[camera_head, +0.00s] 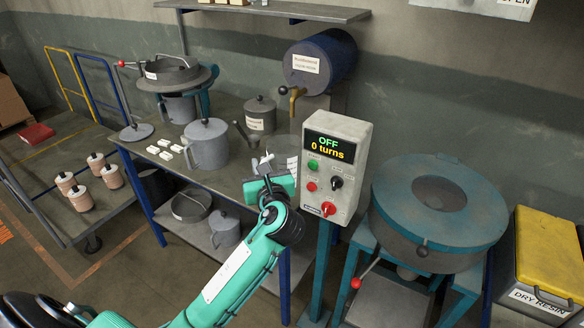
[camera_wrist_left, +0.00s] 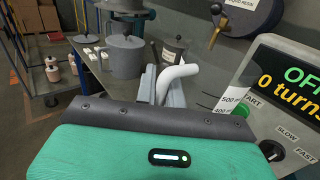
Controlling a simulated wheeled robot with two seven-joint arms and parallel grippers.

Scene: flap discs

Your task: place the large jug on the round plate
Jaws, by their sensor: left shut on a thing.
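My left gripper (camera_head: 270,172) is shut on the white curved handle (camera_wrist_left: 178,76) of a pale graduated jug (camera_head: 290,163), which I take as the large jug. Its scale reads 500 ml and 400 in the left wrist view (camera_wrist_left: 232,98). The jug is held in front of the tap, left of the control box; my gripper hides much of it. A flat round grey disc (camera_head: 136,132) with a dark knob lies on the table's left end. I cannot tell whether it is the round plate; no other plain plate shows clearly. My right gripper is out of view.
A lidded grey pot (camera_head: 205,146) and white blocks stand on the table (camera_head: 225,180). A blue drum with a brass tap (camera_head: 293,97) is behind the jug. The control box (camera_head: 335,168) reads OFF, 0 turns. A round blue machine (camera_head: 438,205) is at right.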

